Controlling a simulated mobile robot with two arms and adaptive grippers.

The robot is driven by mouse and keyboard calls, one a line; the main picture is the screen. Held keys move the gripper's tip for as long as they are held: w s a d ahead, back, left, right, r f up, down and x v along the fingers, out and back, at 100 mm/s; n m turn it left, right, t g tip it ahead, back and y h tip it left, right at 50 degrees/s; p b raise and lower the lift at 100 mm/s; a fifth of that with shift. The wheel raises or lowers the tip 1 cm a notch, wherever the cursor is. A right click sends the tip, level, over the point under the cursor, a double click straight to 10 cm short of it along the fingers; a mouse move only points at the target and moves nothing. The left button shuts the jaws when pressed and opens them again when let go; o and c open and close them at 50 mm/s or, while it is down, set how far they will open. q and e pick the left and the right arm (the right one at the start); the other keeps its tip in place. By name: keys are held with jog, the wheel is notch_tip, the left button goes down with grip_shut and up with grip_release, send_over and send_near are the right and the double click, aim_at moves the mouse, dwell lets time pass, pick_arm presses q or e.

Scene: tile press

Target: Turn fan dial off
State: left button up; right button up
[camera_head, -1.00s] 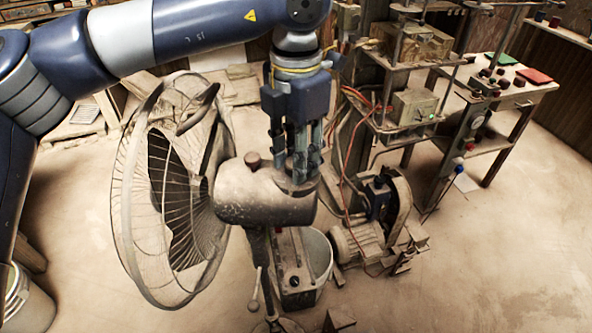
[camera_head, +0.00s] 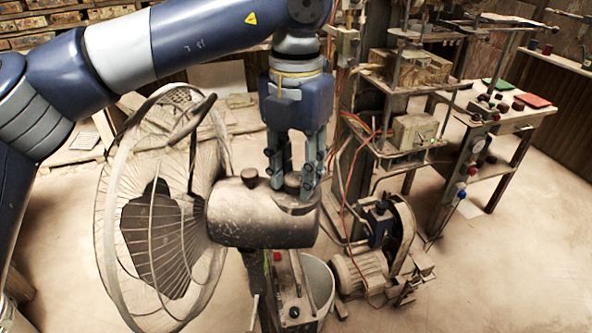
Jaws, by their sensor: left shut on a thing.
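The standing fan has a round wire cage (camera_head: 165,220) on the left and a dusty motor housing (camera_head: 262,215) on the right. A round fan dial (camera_head: 294,181) sits on top of the housing. My left gripper (camera_head: 292,178) points down over the housing, its fingers on either side of the dial and shut on it. The fingers partly hide the dial, so its setting cannot be read. A small brownish knob (camera_head: 249,177) stands on the housing to the left of the fingers. My right gripper is not in view.
A pale bucket (camera_head: 320,285) and a box with a red button (camera_head: 290,290) stand below the housing. A dusty motor machine (camera_head: 365,265) is on the floor to the right. A press bench (camera_head: 405,130) with hanging cables is behind. Floor at the right front is clear.

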aim_at(296, 178)
pick_arm(q)
jog(key=o, duration=1.1)
jog(key=shift+r, duration=0.1)
notch_tip(296, 178, up, 12)
jog(key=shift+f, duration=0.1)
